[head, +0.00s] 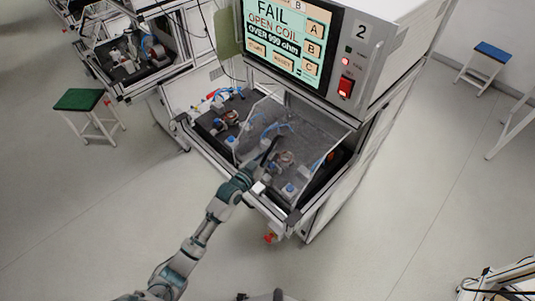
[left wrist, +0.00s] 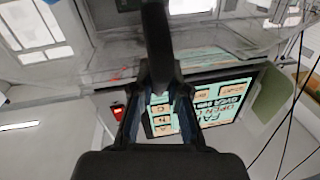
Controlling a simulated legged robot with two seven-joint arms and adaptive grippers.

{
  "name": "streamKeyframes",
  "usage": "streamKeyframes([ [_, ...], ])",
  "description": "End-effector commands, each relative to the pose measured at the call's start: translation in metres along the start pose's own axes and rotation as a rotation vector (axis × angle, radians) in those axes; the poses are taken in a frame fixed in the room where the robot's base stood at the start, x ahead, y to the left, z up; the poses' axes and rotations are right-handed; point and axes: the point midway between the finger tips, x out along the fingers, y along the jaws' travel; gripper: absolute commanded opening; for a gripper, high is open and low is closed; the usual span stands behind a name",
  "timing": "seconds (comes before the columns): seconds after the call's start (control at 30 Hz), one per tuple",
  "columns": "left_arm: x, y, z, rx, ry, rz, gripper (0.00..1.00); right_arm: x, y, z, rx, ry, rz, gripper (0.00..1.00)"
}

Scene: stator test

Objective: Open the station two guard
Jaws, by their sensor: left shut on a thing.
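Station two is the white test bench with the "2" label (head: 361,32) and a screen (head: 287,42) reading FAIL, OPEN COIL. Its clear guard (head: 312,122) shows over the right part of the work bay; its exact tilt is hard to tell. In the left wrist view the clear panel (left wrist: 95,62) spans the upper part. My left gripper (head: 266,160) is over the front of the bay, shut on a dark bar, seemingly the guard handle (left wrist: 156,45), which stands between both fingers in the left wrist view. My right gripper is not in view.
Copper-coloured stators (head: 285,158) and blue-topped fixture parts (head: 290,188) sit in the bay under the gripper. A red switch (head: 345,88) is beside the screen. A green stool (head: 80,100) stands left, a blue stool (head: 491,52) far right.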

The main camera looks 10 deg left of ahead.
Motion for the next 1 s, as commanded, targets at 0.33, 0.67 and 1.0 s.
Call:
streamKeyframes([
  [0.33, 0.001, 0.002, -0.003, 0.0, 0.005, 0.0, 0.4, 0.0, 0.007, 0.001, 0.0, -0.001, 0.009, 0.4],
  [0.67, -0.013, 0.0, 0.001, -0.001, 0.001, -0.001, 0.4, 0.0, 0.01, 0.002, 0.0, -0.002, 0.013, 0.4],
  [1.0, -0.085, 0.003, 0.001, 0.002, -0.001, 0.001, 0.4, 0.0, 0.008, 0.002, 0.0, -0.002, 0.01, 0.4],
])
